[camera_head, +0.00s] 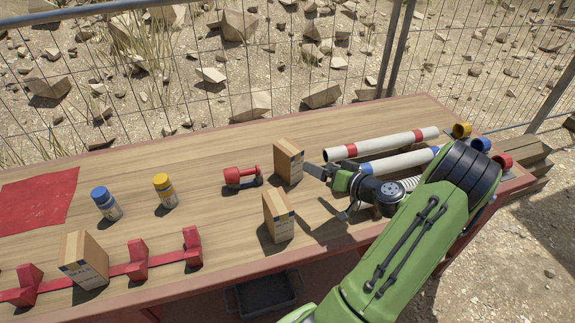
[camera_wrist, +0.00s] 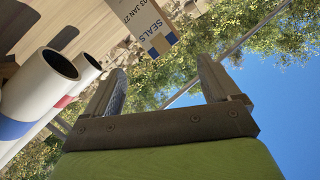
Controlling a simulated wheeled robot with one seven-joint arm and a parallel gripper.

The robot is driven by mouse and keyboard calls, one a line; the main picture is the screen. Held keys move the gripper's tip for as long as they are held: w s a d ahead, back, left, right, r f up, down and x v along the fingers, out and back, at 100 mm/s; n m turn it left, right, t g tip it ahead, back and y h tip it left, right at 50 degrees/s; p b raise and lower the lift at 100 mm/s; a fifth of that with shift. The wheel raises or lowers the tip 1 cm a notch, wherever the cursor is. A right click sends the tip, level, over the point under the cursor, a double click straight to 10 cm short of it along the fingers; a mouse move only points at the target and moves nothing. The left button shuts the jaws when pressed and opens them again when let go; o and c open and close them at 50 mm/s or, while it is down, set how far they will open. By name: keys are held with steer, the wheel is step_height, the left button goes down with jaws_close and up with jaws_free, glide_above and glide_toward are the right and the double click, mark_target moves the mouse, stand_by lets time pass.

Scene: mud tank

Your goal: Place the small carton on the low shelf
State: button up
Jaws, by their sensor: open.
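Three small tan cartons with white and blue labels stand on the wooden table: one at the back (camera_head: 288,161), one nearer the front edge (camera_head: 278,215), and one at the front left (camera_head: 84,260). My gripper (camera_head: 326,188) is open and empty, just right of the back and front-edge cartons. In the wrist view, the open fingers (camera_wrist: 160,68) have a carton marked SEALS (camera_wrist: 142,20) beyond their tips, not between them; I cannot tell which carton it is. The low shelf is not clearly visible; the table and my arm hide the space below.
White pipes (camera_head: 385,144) lie at right. A red rail (camera_head: 120,270) runs along the front left. A grey bin (camera_head: 266,292) sits below the table.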

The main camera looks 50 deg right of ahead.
mark_target(288, 154)
steer(key=w+f+n, duration=0.1)
steer(key=w+n, duration=0.1)
steer(key=w, duration=0.2)
steer(key=w+f+n, duration=0.1)
steer(key=w+n, duration=0.1)
steer(key=w, duration=0.3)
steer(key=w+d+f+n+b, duration=0.1)
steer(key=w+f, duration=0.1)
steer(key=w, duration=0.3)
steer(key=shift+w+d+f+n, duration=0.1)
steer(key=shift+w+n, duration=0.1)
steer(key=shift+n, duration=0.2)
